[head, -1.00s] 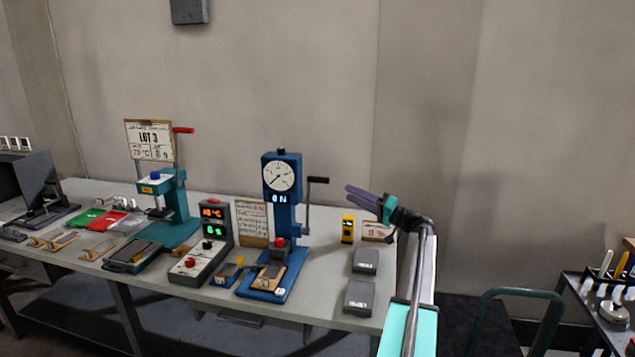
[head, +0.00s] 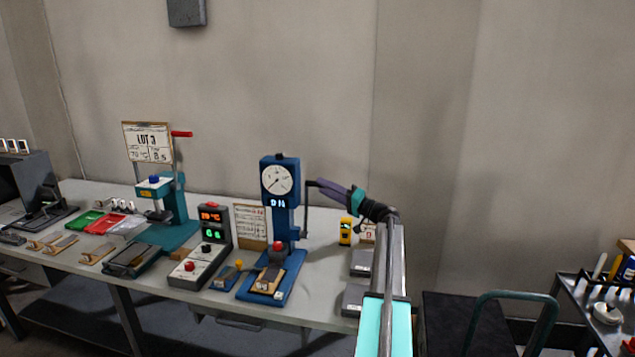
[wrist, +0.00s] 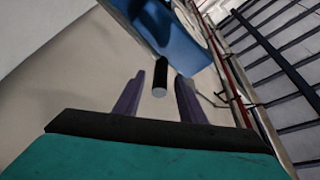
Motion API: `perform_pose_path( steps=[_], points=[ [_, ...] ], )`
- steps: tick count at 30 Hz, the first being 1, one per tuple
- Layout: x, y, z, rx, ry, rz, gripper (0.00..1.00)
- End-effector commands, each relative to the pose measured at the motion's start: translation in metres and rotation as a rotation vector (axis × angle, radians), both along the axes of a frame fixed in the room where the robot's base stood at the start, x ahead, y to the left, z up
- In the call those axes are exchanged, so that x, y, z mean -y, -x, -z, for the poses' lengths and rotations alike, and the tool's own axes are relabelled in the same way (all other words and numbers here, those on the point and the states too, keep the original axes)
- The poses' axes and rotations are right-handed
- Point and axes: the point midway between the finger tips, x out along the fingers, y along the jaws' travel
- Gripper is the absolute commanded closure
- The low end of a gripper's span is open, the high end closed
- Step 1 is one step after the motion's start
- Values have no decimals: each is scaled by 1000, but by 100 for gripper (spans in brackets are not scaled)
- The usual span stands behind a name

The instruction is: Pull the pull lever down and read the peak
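The blue force tester (head: 282,215) stands on the bench with a round white dial (head: 277,180) and a small lit display that seems to read 0 N. Its pull lever (head: 306,217) is on its right side, with a dark handle at the top. My gripper (head: 318,184) is at the handle, its purple fingers partly covering it. In the wrist view, the black handle end (wrist: 160,92) shows between the two fingertips (wrist: 159,75). There are gaps on both sides, so my gripper is open around or just short of the handle; depth is unclear.
A teal press (head: 175,205) with a red lever and a LOT 3 board stands to the left. A grey controller box (head: 212,243) and a paper card (head: 251,226) are beside the tester. A yellow device (head: 345,231) and grey boxes (head: 361,262) sit below my arm.

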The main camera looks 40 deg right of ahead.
Motion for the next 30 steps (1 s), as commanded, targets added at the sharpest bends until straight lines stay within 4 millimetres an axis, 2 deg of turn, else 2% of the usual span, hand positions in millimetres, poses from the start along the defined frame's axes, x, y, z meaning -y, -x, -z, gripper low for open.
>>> perform_pose_path(
  steps=[3,9,21,27,28,30],
  points=[
    [-3,-16,-5,0,-1,-2,63],
    [-7,-32,-8,0,-1,0,63],
    [-9,-37,-8,0,0,-1,63],
    [-9,-37,-8,0,0,-1,97],
    [-9,-37,-8,-1,1,-2,100],
    [-9,-37,-8,-1,1,-2,100]
  ],
)
